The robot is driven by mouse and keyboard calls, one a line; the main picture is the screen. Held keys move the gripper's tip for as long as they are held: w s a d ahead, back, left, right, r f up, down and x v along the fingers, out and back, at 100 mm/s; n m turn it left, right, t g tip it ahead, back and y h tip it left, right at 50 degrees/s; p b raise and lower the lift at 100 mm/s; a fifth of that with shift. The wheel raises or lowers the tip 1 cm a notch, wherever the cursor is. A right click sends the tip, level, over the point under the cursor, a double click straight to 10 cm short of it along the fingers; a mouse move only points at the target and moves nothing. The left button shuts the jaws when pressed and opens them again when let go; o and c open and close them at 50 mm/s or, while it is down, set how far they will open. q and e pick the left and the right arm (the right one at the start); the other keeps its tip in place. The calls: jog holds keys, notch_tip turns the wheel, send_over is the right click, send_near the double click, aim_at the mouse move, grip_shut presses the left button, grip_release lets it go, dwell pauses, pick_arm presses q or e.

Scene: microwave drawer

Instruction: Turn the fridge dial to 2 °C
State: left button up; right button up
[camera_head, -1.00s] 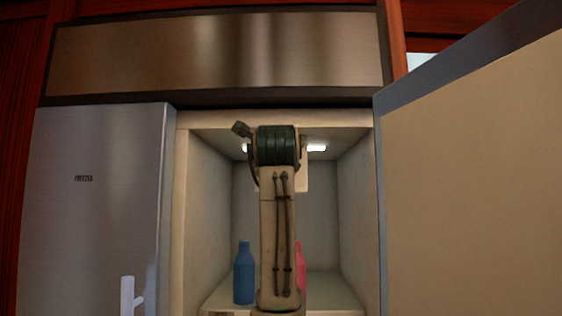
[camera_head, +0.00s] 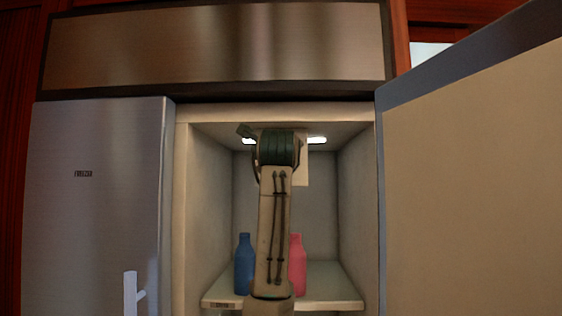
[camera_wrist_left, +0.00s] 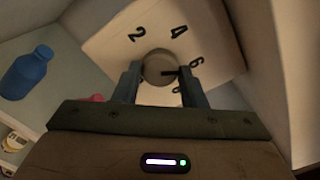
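The fridge dial (camera_wrist_left: 159,67) is a round grey-brown knob on a pale plate with dark numbers in the left wrist view; 2, 4 and 6 are readable. Its dark pointer points right, towards the 6. My left gripper (camera_wrist_left: 160,72) has one finger on each side of the knob; whether they press on it is unclear. In the head view my left arm reaches into the open fridge and hides the dial and gripper. An edge of the pale plate (camera_head: 302,165) shows beside the arm. My right gripper is out of view.
A blue bottle (camera_head: 244,268) and a pink bottle (camera_head: 297,268) stand on the fridge shelf (camera_head: 325,294), below the dial. The open fridge door (camera_head: 475,190) stands at the right. The closed freezer door (camera_head: 95,210) is at the left.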

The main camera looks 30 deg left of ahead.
pick_arm(q)
jog(key=shift+n, duration=0.3)
jog(key=shift+f+n+b, duration=0.1)
jog(key=shift+n+b, duration=2.35)
jog(key=shift+n, duration=9.05)
jog(key=o, duration=1)
